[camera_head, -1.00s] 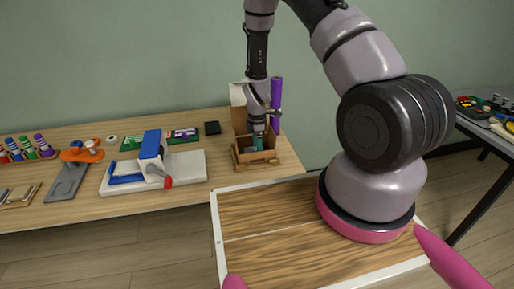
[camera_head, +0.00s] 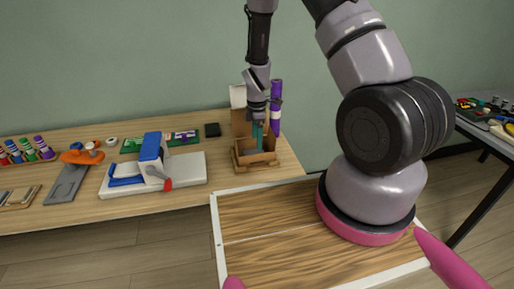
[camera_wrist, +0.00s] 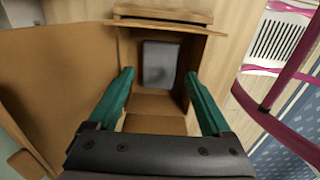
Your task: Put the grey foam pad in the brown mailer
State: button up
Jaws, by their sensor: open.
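The brown mailer (camera_head: 241,125) stands open and upright in a low wooden holder (camera_head: 257,165) near the right end of the workbench. Its open mouth and large side flap (camera_wrist: 55,90) show in the wrist view. The grey foam pad (camera_wrist: 160,65) is inside the mailer, toward the top of the wrist picture. The pad cannot be seen in the head view. My gripper (camera_head: 258,142) is above the mailer, pointing down. In the wrist view its teal fingers (camera_wrist: 159,76) are spread wide, with nothing between them, apart from the pad.
A purple upright object (camera_head: 276,105) stands close at the mailer's right.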

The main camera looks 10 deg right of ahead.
notch_tip(320, 180, up, 7)
notch_tip(320, 180, up, 13)
jog(key=m+t, duration=0.2)
jog(key=m, duration=0.3)
send_over(257, 152)
jog(key=d, duration=0.1)
jog(key=s+d+r+m+t+y, duration=0.15)
jog(key=s+r+m, duration=0.4)
jog(key=r, duration=0.65)
jog(key=s+d+r+m+t, duration=0.3)
jog(key=s+r+m, duration=0.8)
jog(key=s+r, duration=0.3)
jog(key=s, duration=0.3)
jog(key=shift+r+m+t, duration=0.2)
jog(key=shift+m+t, duration=0.15)
jog(key=shift+d+y, duration=0.1)
jog(key=shift+y, duration=0.15)
